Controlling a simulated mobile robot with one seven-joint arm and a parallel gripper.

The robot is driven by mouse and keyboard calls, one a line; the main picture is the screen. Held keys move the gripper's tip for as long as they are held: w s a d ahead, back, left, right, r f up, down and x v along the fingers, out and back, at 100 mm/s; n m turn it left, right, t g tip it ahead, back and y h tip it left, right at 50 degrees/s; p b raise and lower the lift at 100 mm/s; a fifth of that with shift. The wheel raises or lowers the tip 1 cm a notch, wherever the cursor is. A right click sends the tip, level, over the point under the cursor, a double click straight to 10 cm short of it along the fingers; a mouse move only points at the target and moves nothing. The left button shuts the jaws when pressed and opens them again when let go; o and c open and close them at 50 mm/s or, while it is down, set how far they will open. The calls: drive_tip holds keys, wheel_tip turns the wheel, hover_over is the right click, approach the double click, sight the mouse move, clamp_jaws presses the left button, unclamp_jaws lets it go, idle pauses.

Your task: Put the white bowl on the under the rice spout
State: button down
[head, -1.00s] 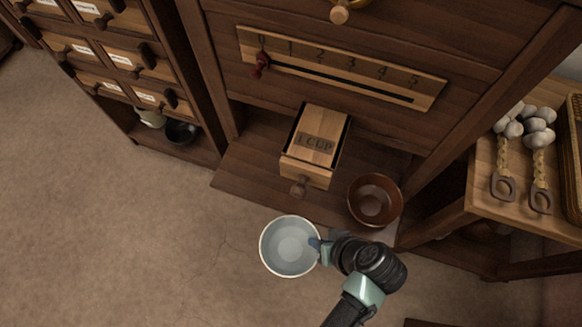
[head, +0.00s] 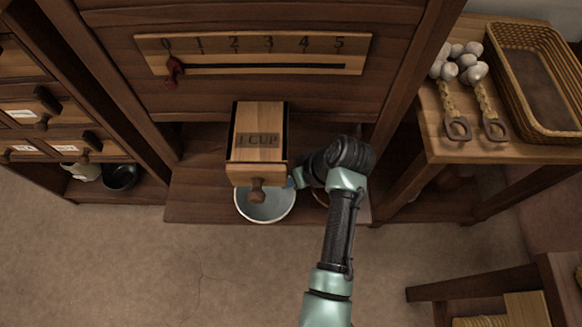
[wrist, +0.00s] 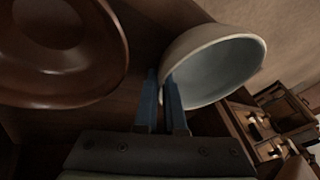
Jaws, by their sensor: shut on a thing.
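The white bowl (head: 266,208) is under the front of the wooden drawer marked 1 CUP (head: 257,146), which hides its back part in the head view. My gripper (head: 295,180) is shut on the bowl's right rim. In the wrist view the blue fingers of my gripper (wrist: 168,105) pinch the rim of the white bowl (wrist: 215,70). The bowl looks close to the wooden ledge (head: 205,198); whether it touches the ledge I cannot tell.
A brown bowl (wrist: 60,50) is close beside my gripper; my arm mostly hides it in the head view. A slider scale (head: 250,54) is above the drawer. A side table with garlic (head: 460,62) and a wicker basket (head: 540,80) stands right. A dark bowl (head: 119,177) sits low left.

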drive_tip(key=w+b, duration=0.1)
drive_tip(key=w, duration=0.3)
drive_tip(key=shift+f+b, duration=0.1)
drive_tip(key=shift+b, duration=0.3)
drive_tip(key=shift+f, duration=0.15)
drive_tip(key=shift+f+b, duration=0.15)
drive_tip(key=shift+b, duration=0.15)
drive_tip(key=c, duration=1)
unclamp_jaws()
drive_tip(key=shift+s, duration=0.1)
drive_tip(key=p+v, duration=0.5)
drive_tip(key=v, duration=0.7)
